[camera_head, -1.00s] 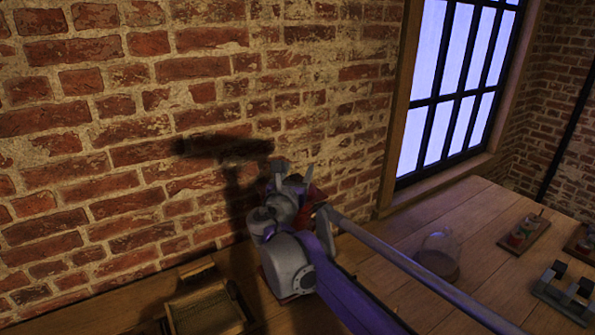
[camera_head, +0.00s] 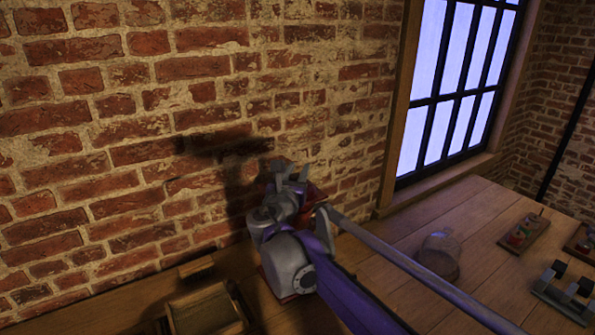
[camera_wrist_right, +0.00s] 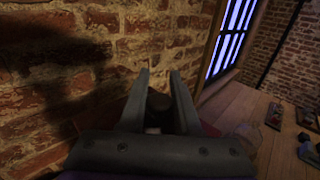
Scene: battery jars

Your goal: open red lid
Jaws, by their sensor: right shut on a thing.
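My right gripper (camera_head: 290,172) is at the back of the table against the brick wall, its fingers pointing up and away. In the right wrist view its two fingers (camera_wrist_right: 160,88) are closed around a small dark rounded thing (camera_wrist_right: 158,101), too dark to identify. A dark red piece (camera_head: 315,196) shows right beside the gripper in the head view, mostly hidden by my wrist. I cannot tell whether it is the red lid. My left gripper is not in view.
A wooden box (camera_head: 203,291) with a small wooden block (camera_head: 197,268) behind it stands at lower left. A glass jar (camera_head: 439,255) stands on the table (camera_head: 480,220) at right. A wooden tray (camera_head: 524,231) and a dark rack (camera_head: 565,292) lie farther right.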

